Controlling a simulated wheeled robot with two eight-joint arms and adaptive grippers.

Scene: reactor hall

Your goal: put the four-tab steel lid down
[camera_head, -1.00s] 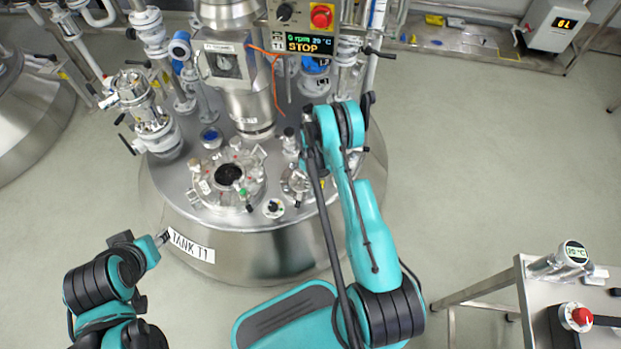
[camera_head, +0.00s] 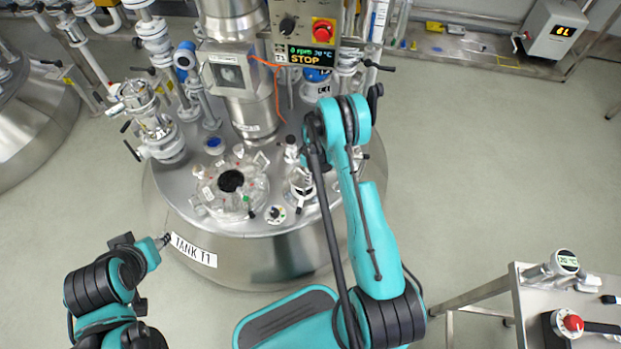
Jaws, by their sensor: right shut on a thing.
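My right arm reaches over the tank top, and its wrist bends down behind the teal forearm. My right gripper (camera_head: 303,188) is small and partly hidden there. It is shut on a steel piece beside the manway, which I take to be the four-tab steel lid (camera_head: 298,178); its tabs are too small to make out. The round manway (camera_head: 207,192) of tank T1 lies left of it, with a dark open hole in its middle and clamps around its rim. My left gripper (camera_head: 164,240) is in front of the tank by the TANK T1 label; its fingers are too small to read.
Steel pipes and valves (camera_head: 160,135) stand on the left of the tank top. A column (camera_head: 252,110) and a control box (camera_head: 305,35) showing STOP stand behind the manway. A steel trolley (camera_head: 530,300) is at the lower right. The floor on the right is clear.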

